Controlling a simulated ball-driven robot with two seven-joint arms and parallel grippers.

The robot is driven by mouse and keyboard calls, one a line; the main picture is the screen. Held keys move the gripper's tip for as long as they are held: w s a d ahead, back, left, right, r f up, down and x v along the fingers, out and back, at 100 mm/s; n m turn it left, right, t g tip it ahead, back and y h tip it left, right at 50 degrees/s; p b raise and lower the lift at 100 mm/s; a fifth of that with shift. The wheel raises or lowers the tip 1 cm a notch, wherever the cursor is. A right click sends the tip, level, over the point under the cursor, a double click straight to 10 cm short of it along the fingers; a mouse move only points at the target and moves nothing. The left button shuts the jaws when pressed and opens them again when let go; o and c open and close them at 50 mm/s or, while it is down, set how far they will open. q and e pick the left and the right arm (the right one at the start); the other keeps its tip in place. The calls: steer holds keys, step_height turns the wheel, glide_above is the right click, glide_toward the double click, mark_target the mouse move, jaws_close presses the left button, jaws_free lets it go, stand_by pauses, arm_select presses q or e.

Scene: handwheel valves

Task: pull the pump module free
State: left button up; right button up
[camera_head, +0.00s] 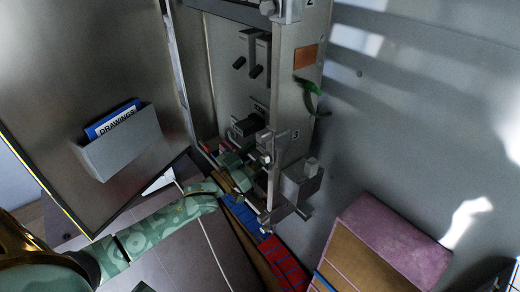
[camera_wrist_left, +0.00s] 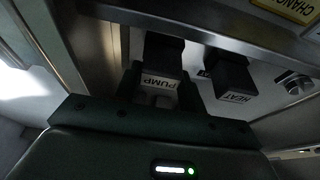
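In the left wrist view the pump module shows as a black block-shaped handle (camera_wrist_left: 164,50) with a white PUMP label that appears upside down. My left gripper (camera_wrist_left: 162,98) has its dark fingers apart, one on each side of the label. I cannot tell whether they touch the handle. In the head view my green left arm reaches into the open cabinet from the left, and the left gripper (camera_head: 238,178) is low in the opening, partly hidden by metal fittings. I cannot tell the pump module apart in the head view. My right gripper is not in view.
A HEAT handle (camera_wrist_left: 232,72) sits close beside the PUMP handle. The cabinet door (camera_head: 85,60), with a DRAWINGS pocket (camera_head: 122,142), stands open at the left. A metal post (camera_head: 285,120) with fittings edges the opening. A pink-topped box (camera_head: 395,240) is at the lower right.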

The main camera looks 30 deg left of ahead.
arm_select(q)
steer(key=shift+s+a, duration=0.15)
steer(key=shift+s, duration=0.2)
stand_by(0.5)
steer(key=s+a+p, duration=0.3)
steer(key=s, duration=0.5)
steer(key=shift+a+p, duration=0.2)
steer(key=shift+p, duration=0.2)
